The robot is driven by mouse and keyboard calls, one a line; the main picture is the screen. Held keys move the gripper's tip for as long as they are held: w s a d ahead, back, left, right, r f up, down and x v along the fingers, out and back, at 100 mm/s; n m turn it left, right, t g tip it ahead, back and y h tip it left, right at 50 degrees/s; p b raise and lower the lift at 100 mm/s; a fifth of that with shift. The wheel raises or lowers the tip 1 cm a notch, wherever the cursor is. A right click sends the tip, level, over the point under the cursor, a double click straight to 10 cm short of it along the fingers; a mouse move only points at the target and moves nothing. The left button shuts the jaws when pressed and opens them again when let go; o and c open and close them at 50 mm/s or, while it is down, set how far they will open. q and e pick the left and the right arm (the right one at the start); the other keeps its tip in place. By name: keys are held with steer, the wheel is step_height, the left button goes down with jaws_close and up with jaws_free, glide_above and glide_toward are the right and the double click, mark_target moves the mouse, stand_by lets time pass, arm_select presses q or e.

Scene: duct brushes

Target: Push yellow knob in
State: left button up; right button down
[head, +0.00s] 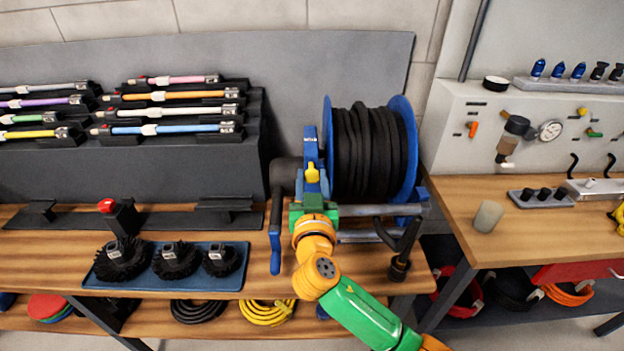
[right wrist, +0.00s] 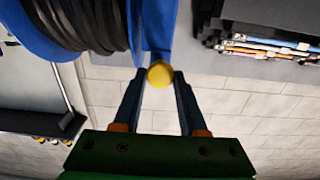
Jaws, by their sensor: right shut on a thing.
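The yellow knob (head: 312,173) sits on the blue upright frame of the hose reel (head: 405,118), left of the black hose coil. My right gripper (head: 313,188) is at the knob, its arm coming up from the bottom of the head view. In the right wrist view the round yellow knob (right wrist: 160,74) is between the two dark fingertips of my right gripper (right wrist: 159,78), which is shut on it. The knob's stem is hidden behind its head, so I cannot tell how far it stands out. My left gripper is not in view.
A blue-handled crank (head: 275,248) hangs left of the knob. A blue tray (head: 210,281) holds black brushes on the wooden bench. A black stand (head: 399,266) is close to the right of my arm. A grey cup (head: 488,216) stands on the right bench.

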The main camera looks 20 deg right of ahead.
steer(key=shift+f, duration=0.1)
stand_by(0.7)
steer(key=shift+w+d+f+b, duration=0.1)
steer(key=shift+w+b, duration=0.2)
steer(key=shift+b, duration=0.15)
steer(key=shift+w+d+b, duration=0.15)
steer(key=shift+w+b, duration=0.35)
steer(key=shift+w, duration=0.25)
steer(key=shift+r, duration=0.25)
steer(key=c, duration=0.7)
jaws_free()
steer(key=shift+o, duration=1.1)
steer(key=shift+w+d, duration=0.1)
steer(key=shift+w+f, duration=0.1)
steer(key=shift+f, duration=0.05)
